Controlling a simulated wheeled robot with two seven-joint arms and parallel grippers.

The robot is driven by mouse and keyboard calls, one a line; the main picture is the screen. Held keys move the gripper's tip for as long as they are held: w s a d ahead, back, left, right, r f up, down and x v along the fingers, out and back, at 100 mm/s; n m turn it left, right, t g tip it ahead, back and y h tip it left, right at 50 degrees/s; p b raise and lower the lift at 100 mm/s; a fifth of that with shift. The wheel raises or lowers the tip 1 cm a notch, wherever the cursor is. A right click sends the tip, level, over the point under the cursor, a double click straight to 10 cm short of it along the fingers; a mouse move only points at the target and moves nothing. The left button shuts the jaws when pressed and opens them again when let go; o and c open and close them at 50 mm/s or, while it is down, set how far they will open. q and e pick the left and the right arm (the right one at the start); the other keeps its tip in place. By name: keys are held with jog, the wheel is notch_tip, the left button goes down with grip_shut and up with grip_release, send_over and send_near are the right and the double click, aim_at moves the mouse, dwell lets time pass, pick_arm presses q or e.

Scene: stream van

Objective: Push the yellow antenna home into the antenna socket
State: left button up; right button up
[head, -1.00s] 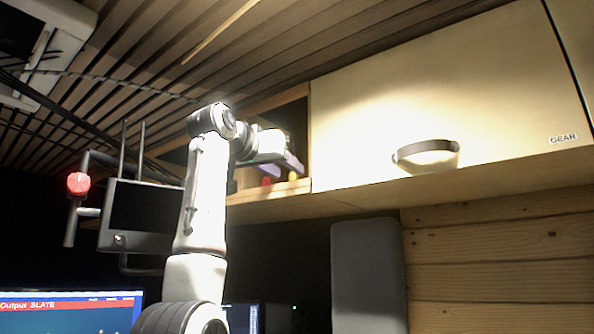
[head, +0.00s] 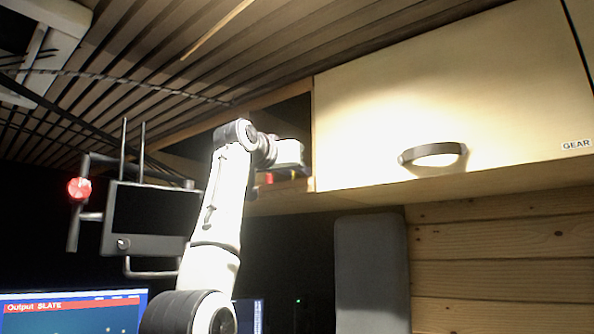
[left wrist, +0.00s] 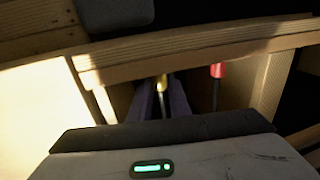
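The yellow antenna (left wrist: 161,82) shows in the left wrist view as a yellow tip on a thin dark stem, near the cabinet's wooden front edge. My left gripper (left wrist: 163,98) has its two purple fingers on either side of it, seemingly with small gaps, so it looks open around the antenna. In the head view my left gripper (head: 289,172) is at the open cabinet bay, seen side-on, and its fingers are mostly hidden. The antenna socket cannot be made out. My right gripper is not in view.
A red-tipped antenna (left wrist: 216,70) stands right beside the gripper in the left wrist view. The closed GEAR cabinet door (head: 450,100) borders the bay on the right. Slatted ceiling lies above.

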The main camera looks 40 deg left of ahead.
pick_arm(q)
grip_shut()
jog(key=shift+r, duration=0.25)
jog(key=shift+r, duration=1.55)
jog(key=b+v, duration=0.9)
jog(key=v, duration=0.8)
jog(key=s+a+r+n+g+y+p, duration=0.1)
jog(key=s+a+p, duration=0.2)
jog(key=a, duration=0.3)
jog(key=s+a+r+n+y+p, duration=0.1)
jog(key=s+a+y+p, duration=0.1)
jog(key=s+a+p, duration=0.2)
jog(key=a+p, duration=0.2)
jog(key=a, duration=0.1)
jog(key=shift+n+g+y, duration=0.3)
jog(key=shift+g, duration=0.1)
jog(key=shift+a, duration=0.1)
